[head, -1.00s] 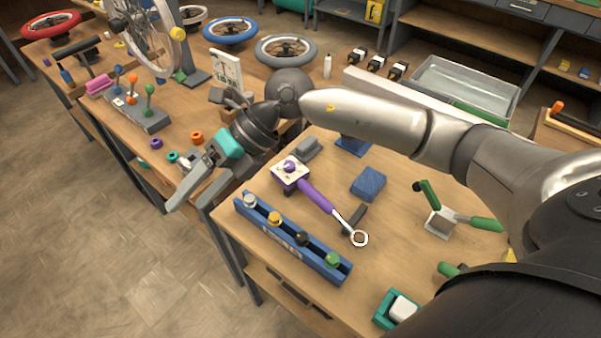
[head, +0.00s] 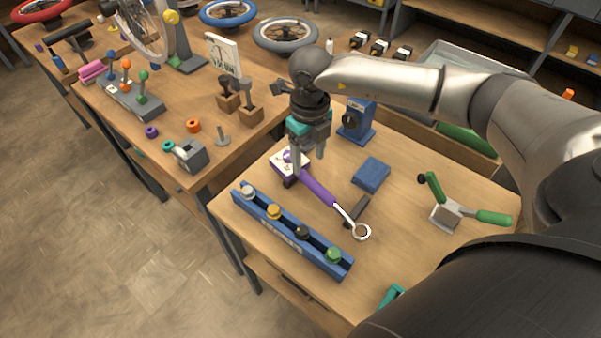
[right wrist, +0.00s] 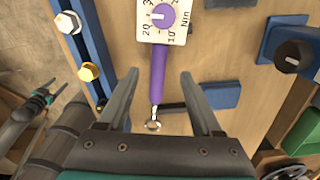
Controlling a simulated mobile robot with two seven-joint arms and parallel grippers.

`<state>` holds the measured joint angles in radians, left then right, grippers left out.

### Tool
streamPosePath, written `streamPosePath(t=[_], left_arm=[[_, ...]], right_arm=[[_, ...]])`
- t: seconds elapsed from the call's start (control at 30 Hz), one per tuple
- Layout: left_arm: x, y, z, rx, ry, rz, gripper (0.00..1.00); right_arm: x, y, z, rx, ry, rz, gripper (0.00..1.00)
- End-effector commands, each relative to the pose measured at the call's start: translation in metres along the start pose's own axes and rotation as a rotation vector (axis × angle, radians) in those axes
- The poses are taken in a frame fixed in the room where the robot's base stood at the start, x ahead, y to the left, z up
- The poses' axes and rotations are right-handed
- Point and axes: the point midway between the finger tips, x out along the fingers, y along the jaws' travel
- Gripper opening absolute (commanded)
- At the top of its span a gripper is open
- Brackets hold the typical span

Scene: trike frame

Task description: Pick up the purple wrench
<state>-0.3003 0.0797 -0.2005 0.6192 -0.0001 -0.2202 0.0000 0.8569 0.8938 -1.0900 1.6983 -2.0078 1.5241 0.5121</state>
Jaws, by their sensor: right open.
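The purple wrench (head: 318,191) lies on the near table. It has a white dial block with a purple knob at one end, a purple handle and a silver ring end. My right gripper (head: 309,163) points down just above the wrench by the dial block, open and empty. In the right wrist view, the purple handle (right wrist: 158,72) shows between the two spread fingers (right wrist: 160,76), with the dial block beyond the fingertips. I see no contact. What looks like my left gripper (right wrist: 45,98) shows small at the left of that view; its jaws are unclear.
A blue rack (head: 290,236) with several coloured knobs stands along the table's left edge. A blue block (head: 371,175) lies right of the wrench. A blue stand (head: 356,122) is behind it. A green-handled tool (head: 448,208) stands at the right.

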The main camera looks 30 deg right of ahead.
Motion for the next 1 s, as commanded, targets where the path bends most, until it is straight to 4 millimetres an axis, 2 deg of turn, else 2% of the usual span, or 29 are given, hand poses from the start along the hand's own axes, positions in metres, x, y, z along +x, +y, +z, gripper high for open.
streamPosePath(t=[0.27, 0.53, 0.83, 1.0], left_arm=[[0.002, 0.000, 0.000, 0.000, 0.000, 0.000, 0.65], [0.007, 0.000, 0.001, 0.000, 0.000, -0.001, 0.65], [0.007, 0.000, 0.000, -0.001, 0.001, -0.001, 0.65], [0.007, 0.000, 0.000, -0.001, 0.001, -0.001, 0.65]], right_arm=[[0.022, 0.001, -0.002, 0.000, 0.002, 0.001, 0.66], [0.060, 0.002, -0.005, -0.001, 0.000, 0.001, 0.66], [0.065, 0.002, -0.005, -0.001, -0.001, 0.001, 0.66], [0.065, 0.002, -0.005, -0.001, -0.001, 0.001, 0.48]])
